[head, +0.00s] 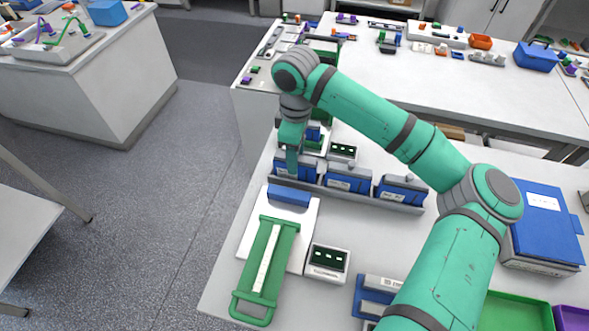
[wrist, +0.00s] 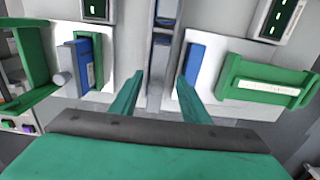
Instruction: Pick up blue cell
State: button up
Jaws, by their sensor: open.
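Several blue cells with white labels stand in a row in a grey rack (head: 375,201) in the head view. The middle cell (head: 348,179) and the right cell (head: 402,189) are clear to see; the left cell (head: 298,171) is partly hidden by my gripper (head: 292,170). My gripper points down at this left end. In the wrist view my gripper (wrist: 160,76) is open, its two green fingers apart on either side of the rack strip.
A white fixture with a blue block (head: 288,195) and green handle frame (head: 265,270) stands in front of the rack. A small display box (head: 328,262) is beside it. Another fixture with a blue block (wrist: 84,64) lies left in the wrist view.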

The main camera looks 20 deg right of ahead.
jog(key=f, duration=0.4)
jog(key=shift+w+d+f, duration=0.1)
jog(key=shift+w, duration=0.1)
grip_shut()
jog(key=shift+w, duration=0.1)
jog(key=shift+r, duration=0.2)
